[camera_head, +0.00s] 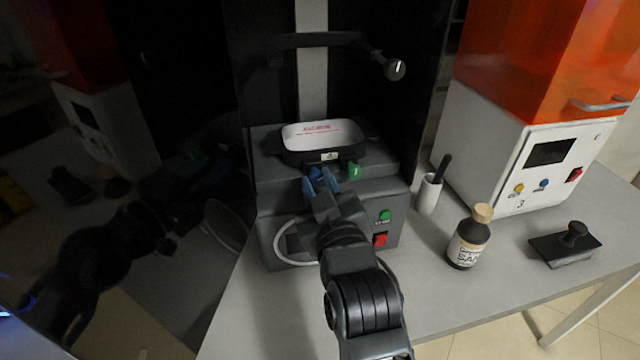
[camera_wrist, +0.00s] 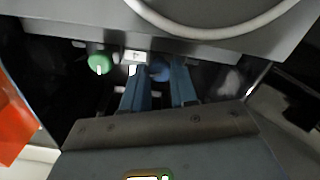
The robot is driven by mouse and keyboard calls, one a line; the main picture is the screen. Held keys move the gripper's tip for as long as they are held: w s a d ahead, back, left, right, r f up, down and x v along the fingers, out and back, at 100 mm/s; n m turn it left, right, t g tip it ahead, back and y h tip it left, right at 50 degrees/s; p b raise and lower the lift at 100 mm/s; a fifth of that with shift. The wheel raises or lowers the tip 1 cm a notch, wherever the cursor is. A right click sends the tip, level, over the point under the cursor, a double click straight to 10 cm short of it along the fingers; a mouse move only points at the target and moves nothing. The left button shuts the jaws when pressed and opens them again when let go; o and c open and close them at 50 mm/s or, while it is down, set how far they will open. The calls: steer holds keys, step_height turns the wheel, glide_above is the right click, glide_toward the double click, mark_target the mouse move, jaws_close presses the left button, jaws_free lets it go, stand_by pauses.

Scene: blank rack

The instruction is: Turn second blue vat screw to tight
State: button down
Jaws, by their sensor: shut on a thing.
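The vat (camera_head: 324,134) is a white-lined tray with a black rim, seated on the dark grey printer (camera_head: 270,170). My gripper (camera_head: 321,180) has blue fingers and is at the vat's front, left of a green screw (camera_head: 355,171). In the wrist view, my gripper (camera_wrist: 160,76) is shut on a round blue vat screw (camera_wrist: 159,71), one finger on each side. The green screw (camera_wrist: 99,63) is to its left there. In the head view the fingers mostly hide the blue screw, and its turn angle cannot be read.
A green button (camera_head: 385,216) and a red switch (camera_head: 380,240) are on the printer's front. A brown bottle (camera_head: 467,246), a white cup (camera_head: 428,194) and a black-handled tool (camera_head: 566,246) stand to the right. An orange-covered machine (camera_head: 500,150) stands behind them.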

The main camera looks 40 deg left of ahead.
steer(key=m+p, duration=0.1)
steer(key=m, duration=0.4)
steer(key=shift+m, duration=0.3)
steer(key=m+p, duration=0.2)
steer(key=m, duration=0.3)
steer(key=shift+p, duration=0.35)
steer(key=m+p, duration=0.2)
steer(key=m, duration=0.3)
steer(key=shift+m+p, duration=0.4)
steer(key=m+p, duration=0.2)
steer(key=m, duration=0.3)
steer(key=shift+f, duration=0.1)
steer(key=shift+m, duration=0.4)
steer(key=c, duration=0.9)
jaws_free()
